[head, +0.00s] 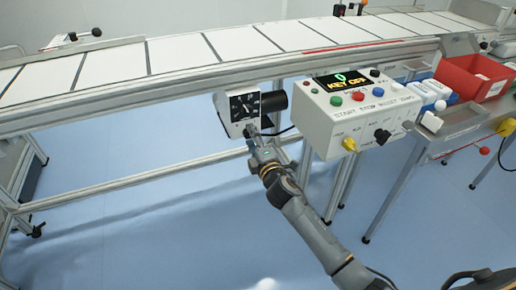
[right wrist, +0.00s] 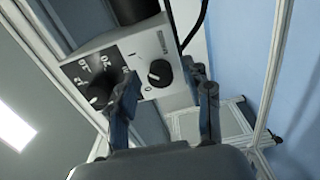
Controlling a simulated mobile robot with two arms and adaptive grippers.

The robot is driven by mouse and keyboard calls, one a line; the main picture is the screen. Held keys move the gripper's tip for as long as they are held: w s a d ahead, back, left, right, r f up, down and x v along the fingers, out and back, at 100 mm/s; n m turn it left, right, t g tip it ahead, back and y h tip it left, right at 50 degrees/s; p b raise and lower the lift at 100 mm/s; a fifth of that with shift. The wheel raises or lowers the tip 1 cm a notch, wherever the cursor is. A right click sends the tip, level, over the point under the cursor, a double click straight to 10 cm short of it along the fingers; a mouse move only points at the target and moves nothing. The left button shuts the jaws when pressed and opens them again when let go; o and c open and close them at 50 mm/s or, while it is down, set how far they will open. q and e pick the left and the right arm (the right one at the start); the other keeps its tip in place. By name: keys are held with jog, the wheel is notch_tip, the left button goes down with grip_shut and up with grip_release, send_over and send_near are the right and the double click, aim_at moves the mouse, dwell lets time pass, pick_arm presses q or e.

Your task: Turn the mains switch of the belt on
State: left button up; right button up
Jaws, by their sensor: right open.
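A white control box (head: 226,118) hangs under the belt (head: 190,52), with a black dial panel (head: 245,105) on its front. In the right wrist view the box (right wrist: 140,48) shows a round black knob (right wrist: 159,73) with I and O marks; it looks like the mains switch. The dial panel's knob (right wrist: 97,92) is to its left. My right gripper (head: 253,131) is open just below the box; in the wrist view its two fingers (right wrist: 165,95) stand either side of the switch knob, apart from it as far as I can tell. My left gripper is out of view.
A control panel (head: 345,120) right of the box has coloured buttons and a display reading KEY OFF (head: 343,82). A red bin (head: 470,78) stands on the side table further right. Belt frame rails and legs surround the box; blue floor below is clear.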

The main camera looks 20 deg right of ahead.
jog(key=s, duration=1.1)
jog(key=shift+s+d, duration=0.2)
